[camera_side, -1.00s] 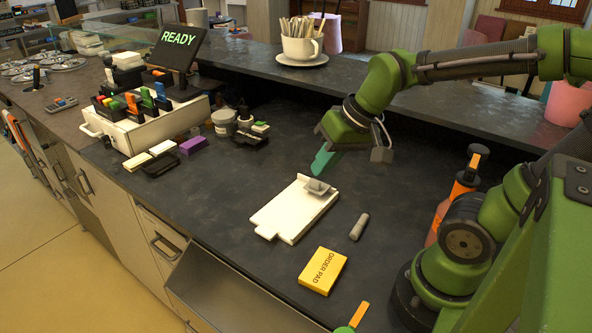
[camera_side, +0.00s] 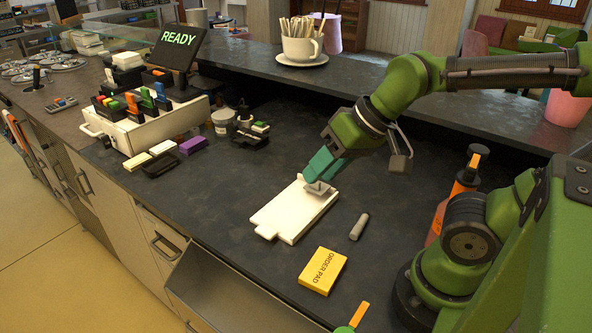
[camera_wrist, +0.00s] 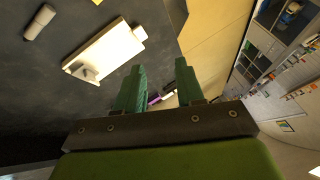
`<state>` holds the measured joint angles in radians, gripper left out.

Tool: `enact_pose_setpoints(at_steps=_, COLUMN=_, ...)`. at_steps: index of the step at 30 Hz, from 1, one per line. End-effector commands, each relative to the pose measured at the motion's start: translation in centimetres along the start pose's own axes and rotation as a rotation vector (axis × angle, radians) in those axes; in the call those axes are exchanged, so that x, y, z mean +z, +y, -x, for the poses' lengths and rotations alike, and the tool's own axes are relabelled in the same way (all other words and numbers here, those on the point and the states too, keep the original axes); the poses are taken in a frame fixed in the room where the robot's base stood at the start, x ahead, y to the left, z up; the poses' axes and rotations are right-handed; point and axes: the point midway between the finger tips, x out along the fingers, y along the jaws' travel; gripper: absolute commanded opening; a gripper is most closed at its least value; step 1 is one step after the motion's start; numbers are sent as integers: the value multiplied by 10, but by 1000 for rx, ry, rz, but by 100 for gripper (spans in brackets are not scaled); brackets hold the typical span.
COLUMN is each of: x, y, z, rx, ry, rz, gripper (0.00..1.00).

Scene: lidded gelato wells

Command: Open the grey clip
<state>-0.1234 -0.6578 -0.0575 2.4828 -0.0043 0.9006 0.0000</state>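The grey clip (camera_side: 318,188) sits at the far end of a white clipboard-like board (camera_side: 288,214) lying on the dark counter. In the wrist view the clip (camera_wrist: 86,73) is at the board's lower left end, and the board (camera_wrist: 105,50) lies left of my fingers. My gripper (camera_side: 317,174) has green fingers pointing down just above and behind the clip in the side view; I cannot tell if they touch it. In the wrist view my gripper (camera_wrist: 159,66) shows two fingers spread with nothing between them. Part of the clip is hidden by the fingers.
A grey cylinder (camera_side: 359,226) lies right of the board, and a yellow order pad (camera_side: 323,270) lies in front. An orange bottle (camera_side: 455,200) stands near my base. A white caddy (camera_side: 150,125) and small boxes stand at left.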

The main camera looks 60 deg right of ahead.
Motion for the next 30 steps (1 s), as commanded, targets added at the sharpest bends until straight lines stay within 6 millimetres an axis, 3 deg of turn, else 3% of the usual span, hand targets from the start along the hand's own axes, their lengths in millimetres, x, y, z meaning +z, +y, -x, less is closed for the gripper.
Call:
enact_pose_setpoints(at_steps=1, x=-2, y=-3, z=-12, rx=-5, ry=-64, rz=5, gripper=46)
enact_pose_setpoints(at_steps=4, x=-13, y=-1, z=-35, rx=32, ry=-179, rz=-62, gripper=61)
enact_pose_setpoints(at_steps=9, x=-38, y=21, z=-77, rx=242, ry=-295, rz=-283, gripper=62)
enact_pose_setpoints(at_steps=13, x=-64, y=45, z=-98, rx=484, ry=-252, rz=-481, gripper=62)
enact_pose_setpoints(at_steps=17, x=-99, y=66, z=-97, rx=710, ry=-81, rz=-696, gripper=62)
enact_pose_setpoints(at_steps=21, x=-131, y=85, z=-76, rx=831, ry=120, rz=-936, gripper=62)
enact_pose_setpoints(at_steps=25, x=-135, y=88, z=-67, rx=849, ry=187, rz=-1067, gripper=62)
enact_pose_setpoints(at_steps=30, x=-131, y=95, z=-73, rx=856, ry=202, rz=-1112, gripper=62)
